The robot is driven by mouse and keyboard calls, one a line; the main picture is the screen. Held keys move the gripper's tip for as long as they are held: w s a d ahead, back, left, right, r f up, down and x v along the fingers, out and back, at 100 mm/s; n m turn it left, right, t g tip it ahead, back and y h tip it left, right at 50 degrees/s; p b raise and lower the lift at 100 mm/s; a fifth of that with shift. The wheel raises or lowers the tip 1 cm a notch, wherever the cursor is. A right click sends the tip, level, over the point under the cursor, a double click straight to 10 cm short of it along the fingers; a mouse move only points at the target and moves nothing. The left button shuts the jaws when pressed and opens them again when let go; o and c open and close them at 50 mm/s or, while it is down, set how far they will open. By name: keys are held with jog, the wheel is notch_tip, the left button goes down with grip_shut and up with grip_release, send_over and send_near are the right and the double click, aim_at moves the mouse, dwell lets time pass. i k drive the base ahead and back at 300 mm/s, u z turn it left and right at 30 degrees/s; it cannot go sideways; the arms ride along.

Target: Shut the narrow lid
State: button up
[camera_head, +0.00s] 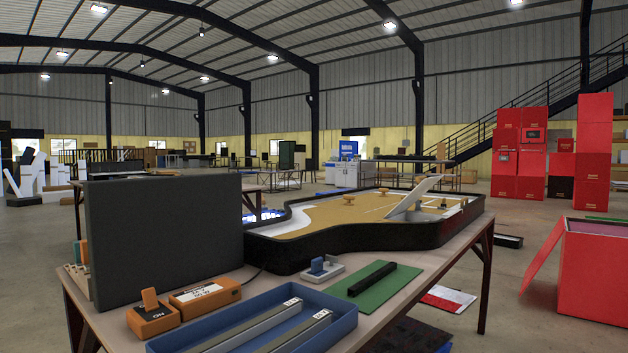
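A narrow pale lid (414,197) stands tilted open on the lightbox (345,236), leaning up to the right. The lightbox is a black-rimmed, curved shallow case with a tan top, lying on the table. The lid's lower end is at the near part of the tan top, close to the black rim. Its hinge is too small to make out. My gripper is not in view.
A dark upright panel (165,236) stands at the table's left. Orange switch boxes (152,317), a blue tray (343,328) with grey bars, a grey holder (320,268) and a green mat (350,292) with a black bar lie in front. A red box (596,272) stands right.

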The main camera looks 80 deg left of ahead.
aim_at(424, 186)
jog(key=u, duration=2.05)
jog(key=i, duration=2.5)
jog(key=z, duration=0.05)
